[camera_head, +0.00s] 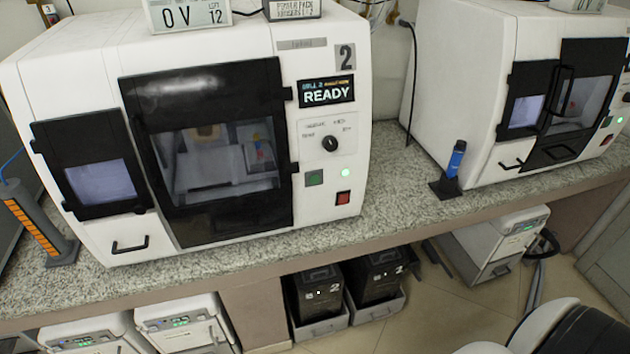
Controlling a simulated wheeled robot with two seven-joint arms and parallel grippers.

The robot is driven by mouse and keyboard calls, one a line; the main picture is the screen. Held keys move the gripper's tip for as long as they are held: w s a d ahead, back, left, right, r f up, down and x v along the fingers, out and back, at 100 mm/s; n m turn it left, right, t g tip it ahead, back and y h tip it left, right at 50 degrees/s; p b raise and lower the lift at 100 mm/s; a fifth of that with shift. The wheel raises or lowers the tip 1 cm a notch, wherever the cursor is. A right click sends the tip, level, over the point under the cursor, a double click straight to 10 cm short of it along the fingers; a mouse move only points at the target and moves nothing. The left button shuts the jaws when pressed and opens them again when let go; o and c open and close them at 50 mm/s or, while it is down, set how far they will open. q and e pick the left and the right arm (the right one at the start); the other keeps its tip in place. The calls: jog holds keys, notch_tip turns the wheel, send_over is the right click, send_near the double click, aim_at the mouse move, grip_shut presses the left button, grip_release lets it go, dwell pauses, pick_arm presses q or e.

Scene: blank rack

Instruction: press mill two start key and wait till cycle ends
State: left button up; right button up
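Neither of my grippers is in view, and nothing touches the keys.
A second white mill (455,60) stands to the right on the speckled counter (390,190). A blue cylinder (456,158) in a black stand is between them. An orange-striped post (38,230) stands at left. Black bins (375,278) and white boxes sit under the counter.

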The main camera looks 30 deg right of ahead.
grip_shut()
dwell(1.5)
